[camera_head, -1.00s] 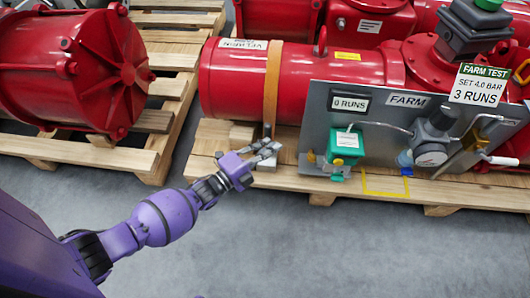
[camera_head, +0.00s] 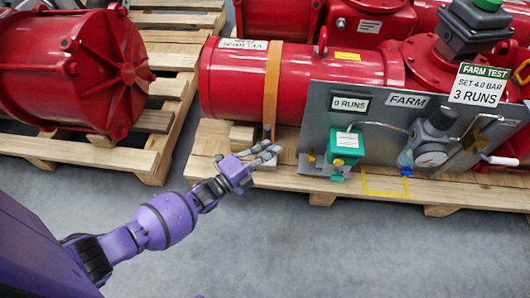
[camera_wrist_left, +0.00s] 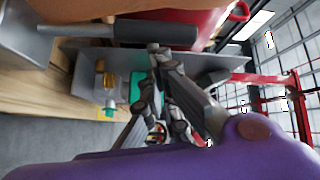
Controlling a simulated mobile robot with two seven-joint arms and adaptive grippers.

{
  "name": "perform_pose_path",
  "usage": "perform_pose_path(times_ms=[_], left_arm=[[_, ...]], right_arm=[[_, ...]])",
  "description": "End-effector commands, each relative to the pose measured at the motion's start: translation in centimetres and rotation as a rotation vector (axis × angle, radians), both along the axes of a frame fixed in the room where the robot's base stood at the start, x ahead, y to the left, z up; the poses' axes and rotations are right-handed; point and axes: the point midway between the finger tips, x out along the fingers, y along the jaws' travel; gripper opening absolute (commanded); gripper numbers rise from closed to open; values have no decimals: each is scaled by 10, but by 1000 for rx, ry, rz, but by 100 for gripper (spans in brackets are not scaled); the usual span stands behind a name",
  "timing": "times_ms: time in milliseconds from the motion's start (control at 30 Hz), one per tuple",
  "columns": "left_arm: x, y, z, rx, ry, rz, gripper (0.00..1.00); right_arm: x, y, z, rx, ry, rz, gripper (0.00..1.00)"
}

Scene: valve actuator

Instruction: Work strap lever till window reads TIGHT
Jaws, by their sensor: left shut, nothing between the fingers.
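An orange strap (camera_head: 271,85) runs down over the front of the red cylinder (camera_head: 230,82). Its lower end is near my left gripper (camera_head: 268,152); the strap's lever is too small there to make out. In the left wrist view a dark bar (camera_wrist_left: 155,32) on a metal arm, which looks like the lever, lies across the top. My left gripper (camera_wrist_left: 160,55) has its fingertips together close to this bar, with nothing held; I cannot tell whether they touch it. No window reading TIGHT is legible. My right gripper is not in view.
The cylinder is on a wooden pallet (camera_head: 210,155). Another pallet (camera_head: 70,150) bears a red drum (camera_head: 70,65). The grey floor in front is clear.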

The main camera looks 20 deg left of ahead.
Motion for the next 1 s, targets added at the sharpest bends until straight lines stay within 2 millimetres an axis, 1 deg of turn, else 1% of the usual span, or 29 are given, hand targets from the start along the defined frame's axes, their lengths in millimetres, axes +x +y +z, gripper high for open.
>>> perform_pose_path(times_ms=[267,600,1000], left_arm=[[-15,-3,-7,1,2,3,0],[-33,-8,-15,2,1,3,0],[-54,-14,-23,2,1,2,0]], right_arm=[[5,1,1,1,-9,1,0],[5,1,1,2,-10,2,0],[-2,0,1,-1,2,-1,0]])
